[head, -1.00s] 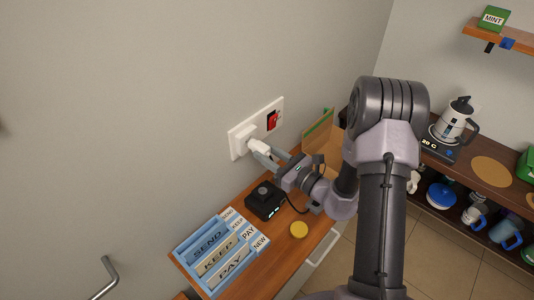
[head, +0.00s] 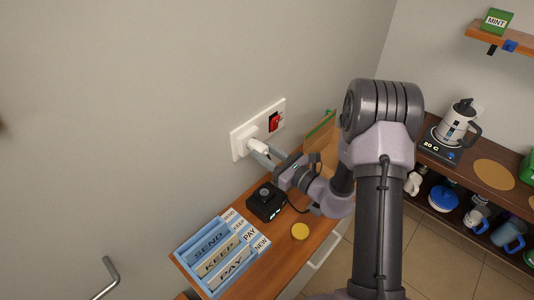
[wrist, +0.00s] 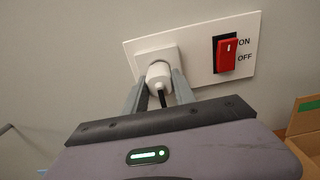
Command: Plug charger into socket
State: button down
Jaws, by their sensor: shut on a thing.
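The white charger (wrist: 159,76) is held between the two fingers of my gripper (wrist: 158,92), at the white wall socket (wrist: 158,57). Its front end is up against the socket face; whether its pins are fully in is hidden. A dark cable runs back from the charger between the fingers. In the head view the charger (head: 258,146) touches or nearly touches the socket plate (head: 240,143), and my gripper (head: 264,154) is shut on it. A red switch (wrist: 226,54) marked ON and OFF sits on the same plate, right of the socket.
Below the plate is a wooden counter (head: 284,245) with a black box (head: 267,203), a yellow disc (head: 300,231) and a blue letter tray (head: 179,254). An open cardboard box (wrist: 307,130) stands right of the gripper. The wall left of the plate is bare.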

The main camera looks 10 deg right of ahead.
aim_at(266, 153)
jog(key=shift+w+a, duration=0.15)
jog(key=shift+w, duration=0.15)
dwell(0.4)
jog(key=c, duration=0.9)
grip_release()
jog(key=shift+w+a, duration=0.1)
jog(key=shift+c, duration=0.2)
jog(key=shift+b+v, duration=0.9)
jog(key=shift+v, duration=2.15)
